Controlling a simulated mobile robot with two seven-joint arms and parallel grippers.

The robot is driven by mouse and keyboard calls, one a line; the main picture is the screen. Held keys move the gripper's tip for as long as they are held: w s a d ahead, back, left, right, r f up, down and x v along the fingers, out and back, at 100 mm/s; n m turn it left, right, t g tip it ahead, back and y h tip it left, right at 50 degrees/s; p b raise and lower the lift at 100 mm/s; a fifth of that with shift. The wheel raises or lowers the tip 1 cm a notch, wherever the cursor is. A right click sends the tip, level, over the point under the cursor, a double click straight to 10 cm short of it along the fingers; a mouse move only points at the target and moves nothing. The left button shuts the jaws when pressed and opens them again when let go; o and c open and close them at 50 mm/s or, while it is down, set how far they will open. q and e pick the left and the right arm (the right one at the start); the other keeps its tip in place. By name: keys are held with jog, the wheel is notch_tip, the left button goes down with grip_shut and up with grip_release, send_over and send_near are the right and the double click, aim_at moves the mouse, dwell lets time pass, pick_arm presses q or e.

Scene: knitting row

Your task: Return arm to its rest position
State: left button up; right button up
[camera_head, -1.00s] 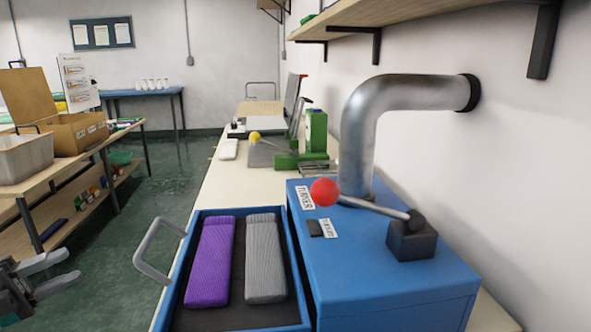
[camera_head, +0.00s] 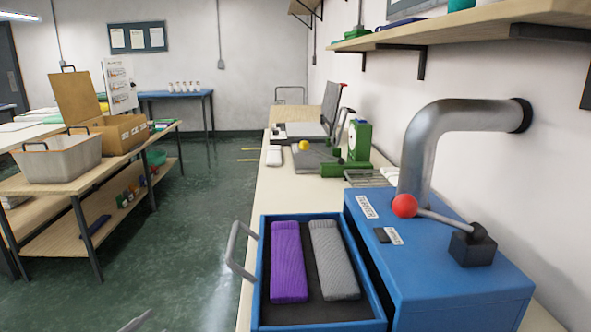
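Only a grey tip of my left gripper (camera_head: 137,322) shows at the bottom edge, left of the bench. It is apart from the blue drawer, and whether it is open or shut is hidden. My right gripper is out of view. The blue drawer (camera_head: 262,285) stands pulled out from the blue machine (camera_head: 440,270), with its grey handle (camera_head: 240,252) at its left. A purple knitted piece (camera_head: 288,262) and a grey knitted piece (camera_head: 333,260) lie side by side in the drawer.
A red-knobbed lever (camera_head: 404,206) and a thick metal pipe (camera_head: 425,140) rise from the machine. A green device (camera_head: 360,142) stands farther back on the bench. A wooden shelf table (camera_head: 90,180) is at the left. The green floor (camera_head: 190,245) between is clear.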

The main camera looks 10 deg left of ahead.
pick_arm(q)
jog(key=s+d+f+n+g+y+p, duration=0.2)
jog(key=s+d+n, duration=0.4)
jog(key=d, duration=0.3)
jog(key=s+d+f+n+g+y+p, duration=0.3)
jog(key=s+d+f+n+g, duration=0.2)
jog(key=d, duration=0.5)
jog(key=shift+s+d+f+n, duration=0.15)
jog(key=shift+s+f+n, duration=0.25)
jog(key=shift+f, duration=0.25)
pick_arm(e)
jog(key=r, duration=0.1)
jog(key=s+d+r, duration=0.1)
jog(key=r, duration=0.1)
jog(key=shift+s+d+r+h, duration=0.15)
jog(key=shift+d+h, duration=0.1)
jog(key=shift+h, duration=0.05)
pick_arm(q)
jog(key=shift+w, duration=0.1)
